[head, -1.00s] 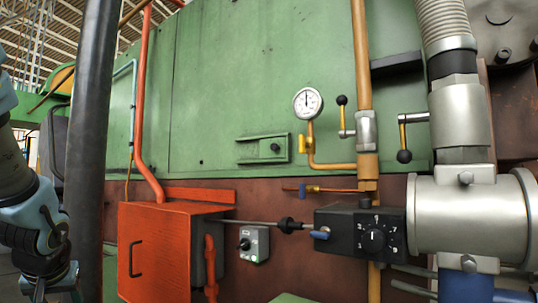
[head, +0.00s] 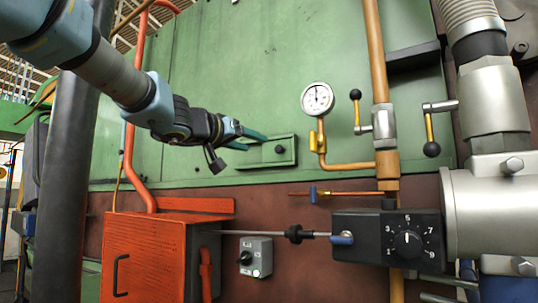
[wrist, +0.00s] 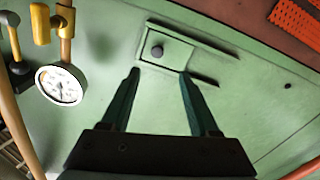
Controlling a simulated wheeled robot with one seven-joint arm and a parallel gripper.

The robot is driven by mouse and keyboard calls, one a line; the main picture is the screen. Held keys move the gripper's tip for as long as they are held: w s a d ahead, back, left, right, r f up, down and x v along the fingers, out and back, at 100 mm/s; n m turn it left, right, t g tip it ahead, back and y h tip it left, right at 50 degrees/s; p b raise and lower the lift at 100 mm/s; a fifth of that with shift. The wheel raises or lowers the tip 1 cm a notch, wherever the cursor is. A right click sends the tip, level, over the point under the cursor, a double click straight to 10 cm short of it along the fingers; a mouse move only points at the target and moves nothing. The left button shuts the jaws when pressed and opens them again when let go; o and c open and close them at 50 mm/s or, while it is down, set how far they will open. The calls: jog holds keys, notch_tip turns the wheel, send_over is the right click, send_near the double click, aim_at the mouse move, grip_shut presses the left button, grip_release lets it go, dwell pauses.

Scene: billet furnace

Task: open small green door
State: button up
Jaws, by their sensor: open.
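The small green door (head: 284,152) is a flat sliding-type plate with a dark round knob (head: 280,149), set between two rails on the green furnace wall. It also shows in the wrist view (wrist: 168,50), with its knob (wrist: 157,51) near its left side. My gripper (head: 254,140) is at the left of the door in the head view, fingers pointing toward it. In the wrist view my gripper (wrist: 160,74) has its two fingers spread apart, with nothing between them. The knob lies beyond the fingertips. Whether a fingertip touches the door or rails I cannot tell.
A pressure gauge (head: 317,99) and yellow-orange pipe (head: 345,167) are right of the door. A black-knobbed lever (head: 356,112) stands farther right. An orange box (head: 150,258) and dark post (head: 71,150) are on the left. The upper green wall is clear.

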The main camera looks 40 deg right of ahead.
aim_at(278, 149)
jog(key=p+x, duration=0.1)
jog(key=x, duration=1)
jog(key=shift+s+r, duration=0.15)
jog(key=shift+c, duration=0.3)
grip_shut()
dwell(0.8)
